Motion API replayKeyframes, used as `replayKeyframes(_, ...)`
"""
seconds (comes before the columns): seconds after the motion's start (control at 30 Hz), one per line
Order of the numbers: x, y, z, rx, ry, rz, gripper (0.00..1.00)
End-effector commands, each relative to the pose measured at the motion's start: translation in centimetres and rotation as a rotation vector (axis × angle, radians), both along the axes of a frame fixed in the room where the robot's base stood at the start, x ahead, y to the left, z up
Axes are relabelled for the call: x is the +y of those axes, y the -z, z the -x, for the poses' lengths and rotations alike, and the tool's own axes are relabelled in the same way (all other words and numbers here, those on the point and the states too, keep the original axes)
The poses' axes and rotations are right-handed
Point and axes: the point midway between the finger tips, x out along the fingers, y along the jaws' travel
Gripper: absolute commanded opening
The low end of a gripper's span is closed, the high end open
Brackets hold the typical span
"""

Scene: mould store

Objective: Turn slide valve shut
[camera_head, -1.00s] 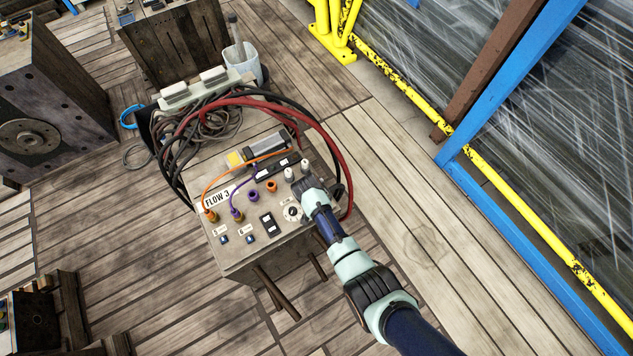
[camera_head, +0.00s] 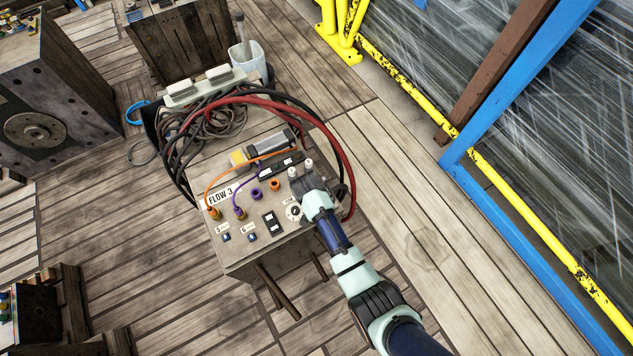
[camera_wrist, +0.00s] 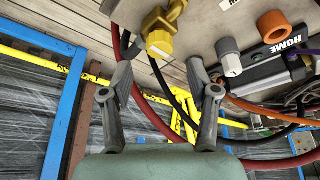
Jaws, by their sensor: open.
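A box with a grey panel (camera_head: 233,237) marked FLOW 3 stands on the wooden floor in the head view. In the wrist view a yellow fitting with a handle-like top (camera_wrist: 160,38), possibly the slide valve, stands just beyond my fingertips, between them in the picture. I see no contact. My gripper (camera_wrist: 158,70) is open and empty, its two grey fingers apart. In the head view my gripper (camera_head: 309,184) is over the panel's right part and hides what lies beneath. A round dial (camera_head: 294,212) shows beside it. A grey-and-white knob (camera_wrist: 229,58) is right of the fingers in the wrist view.
Red and black hoses (camera_head: 335,140) arch around the panel's back and right side. Orange and purple cables (camera_head: 205,187) cross the panel. A white bucket (camera_head: 247,62) stands behind. A yellow rail (camera_head: 520,205) and blue post (camera_head: 500,95) are at the right. Floor right of the box is clear.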

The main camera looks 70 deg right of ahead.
Motion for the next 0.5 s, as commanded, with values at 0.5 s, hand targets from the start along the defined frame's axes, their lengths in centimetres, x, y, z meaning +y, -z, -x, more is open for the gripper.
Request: replayKeyframes(0.5, 2.5, -6.0, 0.4, 0.002, 0.001, -0.001, 0.60)
